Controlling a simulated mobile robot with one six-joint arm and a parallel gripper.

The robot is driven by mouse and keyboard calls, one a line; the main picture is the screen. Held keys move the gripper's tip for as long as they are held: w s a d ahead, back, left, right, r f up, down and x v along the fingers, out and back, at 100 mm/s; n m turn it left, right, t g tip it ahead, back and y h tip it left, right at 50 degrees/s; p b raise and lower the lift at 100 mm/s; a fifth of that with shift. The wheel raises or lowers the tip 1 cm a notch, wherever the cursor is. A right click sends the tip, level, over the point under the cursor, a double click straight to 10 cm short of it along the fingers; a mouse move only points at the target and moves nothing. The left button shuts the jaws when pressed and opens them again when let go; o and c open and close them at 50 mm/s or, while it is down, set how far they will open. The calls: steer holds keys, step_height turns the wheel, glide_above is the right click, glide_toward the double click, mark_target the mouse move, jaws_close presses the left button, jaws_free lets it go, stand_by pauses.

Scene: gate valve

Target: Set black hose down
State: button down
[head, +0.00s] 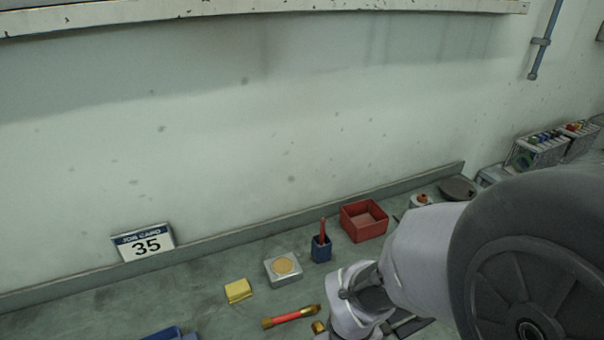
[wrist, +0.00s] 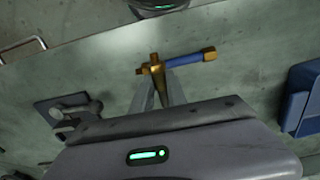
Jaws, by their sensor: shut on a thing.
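In the wrist view my gripper (wrist: 158,82) is shut on a brass-coloured piece (wrist: 159,88) between its two fingers. Only the brass part of the held thing shows; no black hose body can be made out. A blue hose with brass ends (wrist: 190,60) lies just beyond the fingertips, and I cannot tell whether the held piece touches it. In the head view a red hose with brass ends (head: 290,318) lies on the bench, beside a small brass piece (head: 319,327). My arm covers the lower right there, and my fingertips are out of that view.
On the bench (head: 215,278) are a yellow block (head: 238,291), a grey block with a round tan top (head: 283,268), a blue holder (head: 320,249) and a red bin (head: 364,220). A blue container (wrist: 300,98) stands at right in the wrist view. A wall backs the bench.

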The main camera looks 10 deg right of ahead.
steer(key=w, duration=0.4)
steer(key=w+d+f+b, duration=0.1)
steer(key=w, duration=0.8)
steer(key=shift+w+d+f, duration=0.1)
steer(key=shift+d+f, duration=0.3)
steer(key=shift+f+b, duration=1.05)
steer(key=shift+f, duration=0.7)
steer(key=c, duration=1.3)
jaws_free()
steer(key=shift+r, duration=0.1)
